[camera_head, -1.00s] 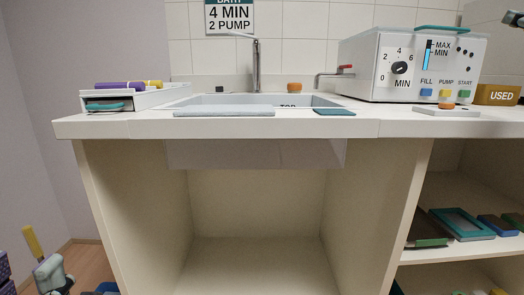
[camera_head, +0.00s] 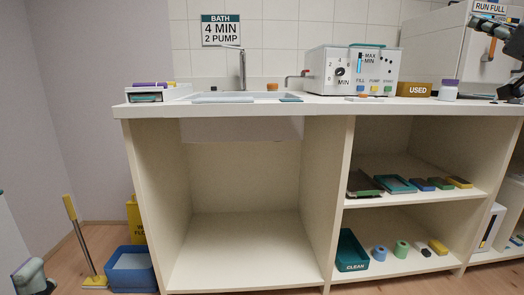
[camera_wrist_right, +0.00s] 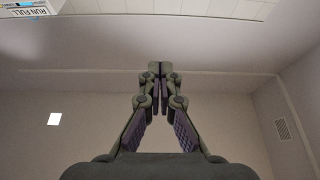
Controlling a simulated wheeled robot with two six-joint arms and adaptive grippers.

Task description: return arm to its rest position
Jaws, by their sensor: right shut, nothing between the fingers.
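My right arm comes in at the upper right edge of the head view. Its dark gripper (camera_head: 511,92) hangs over the right end of the counter, partly cut off by the frame edge. In the right wrist view the two fingers of the gripper (camera_wrist_right: 158,70) meet at their tips with nothing between them, against a plain wall and ceiling. The left gripper's fingers do not show; a grey rounded part at the lower left appears to be my left arm.
The white counter (camera_head: 330,107) holds a sink (camera_head: 240,97), a control box (camera_head: 350,72), a USED bin (camera_head: 414,90) and a purple-lidded jar (camera_head: 449,90). Shelves below hold a CLEAN tray (camera_head: 352,250). A mop (camera_head: 77,235) and blue bucket (camera_head: 130,270) stand left. The bay under the sink is empty.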

